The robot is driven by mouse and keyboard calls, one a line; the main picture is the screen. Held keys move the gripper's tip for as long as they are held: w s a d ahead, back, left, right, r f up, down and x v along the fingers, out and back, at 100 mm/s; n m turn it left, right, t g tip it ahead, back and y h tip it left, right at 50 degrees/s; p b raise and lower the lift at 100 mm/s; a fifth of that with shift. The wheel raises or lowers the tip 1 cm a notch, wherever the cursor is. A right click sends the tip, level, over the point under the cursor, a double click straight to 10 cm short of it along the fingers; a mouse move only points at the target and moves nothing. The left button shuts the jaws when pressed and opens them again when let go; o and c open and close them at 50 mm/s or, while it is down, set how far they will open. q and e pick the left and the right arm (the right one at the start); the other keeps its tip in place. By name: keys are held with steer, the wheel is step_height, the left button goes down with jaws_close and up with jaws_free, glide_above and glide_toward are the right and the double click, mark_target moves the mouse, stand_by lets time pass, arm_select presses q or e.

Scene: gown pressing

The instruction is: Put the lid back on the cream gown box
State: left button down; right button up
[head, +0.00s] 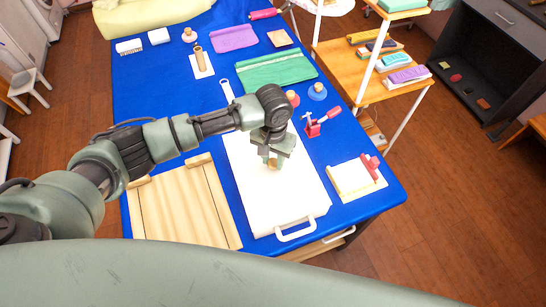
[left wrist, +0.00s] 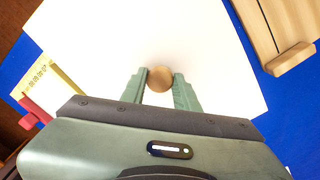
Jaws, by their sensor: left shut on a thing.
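A large flat white lid (head: 290,190) with a round wooden knob (left wrist: 160,79) lies over the middle front of the blue table. My left gripper (head: 273,160) points down over it, its two fingers closed on either side of the knob. In the left wrist view, the lid's white face (left wrist: 110,45) spreads around the fingers (left wrist: 160,88). A white loop handle (head: 296,230) sticks out at the lid's front edge. I cannot make out a separate cream gown box; what lies under the lid is hidden, and I cannot tell whether they touch. My right gripper is out of view.
A slatted wooden board (head: 185,208) lies close left of the lid. A cream block with a red piece (head: 357,178) and a red clamp (head: 313,128) sit to its right. Folded green cloth (head: 275,72) lies behind. A wooden shelf rack (head: 345,62) stands beyond the table's right edge.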

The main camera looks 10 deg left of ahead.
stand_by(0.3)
arm_select(q)
steer(key=shift+c, duration=2.4)
jaws_free()
steer(key=shift+r+p, duration=1.3)
steer(key=shift+p, duration=0.15)
steer(key=shift+r+p, duration=1)
steer(key=shift+r, duration=1.2)
jaws_close()
